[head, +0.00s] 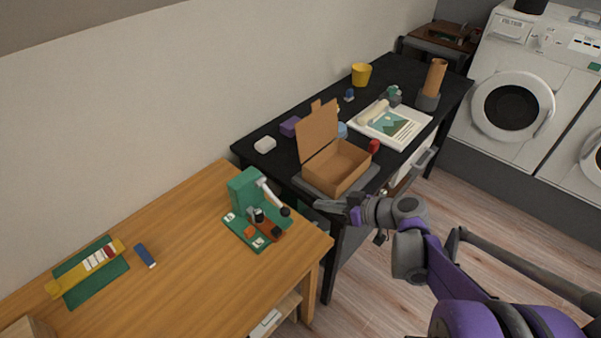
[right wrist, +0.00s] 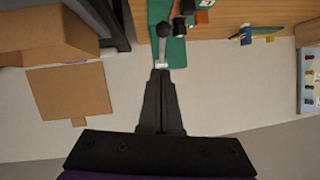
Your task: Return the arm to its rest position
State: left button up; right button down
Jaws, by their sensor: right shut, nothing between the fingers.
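My right arm comes in from the lower right in the head view, with purple and grey links. My right gripper (head: 330,205) is in the air near the front edge of the black desk, between the open cardboard box and the green device. It is shut and empty; its closed fingers (right wrist: 161,85) point up the picture in the right wrist view. In that view the fingertips appear just below the device's white lever, but I cannot tell that they touch it. My left gripper is not in view.
The open cardboard box (head: 345,168) stands on the black desk (head: 400,75). The green device (head: 243,190) stands on the wooden table (head: 180,240), with a blue object (head: 145,255) further left. White washing machines (head: 515,105) stand at the right. Floor (head: 375,290) is open below the arm.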

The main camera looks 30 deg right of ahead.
jog(key=shift+a, duration=0.1)
jog(key=s+a+m+g+h+p, duration=0.3)
jog(key=s+a+g+h+p, duration=0.2)
jog(key=s+a, duration=0.7)
jog(key=s+h, duration=0.1)
jog(key=s, duration=0.2)
jog(key=shift+a+g, duration=0.25)
jog(key=shift+g, duration=0.15)
jog(key=shift+w, duration=0.1)
dwell(1.4)
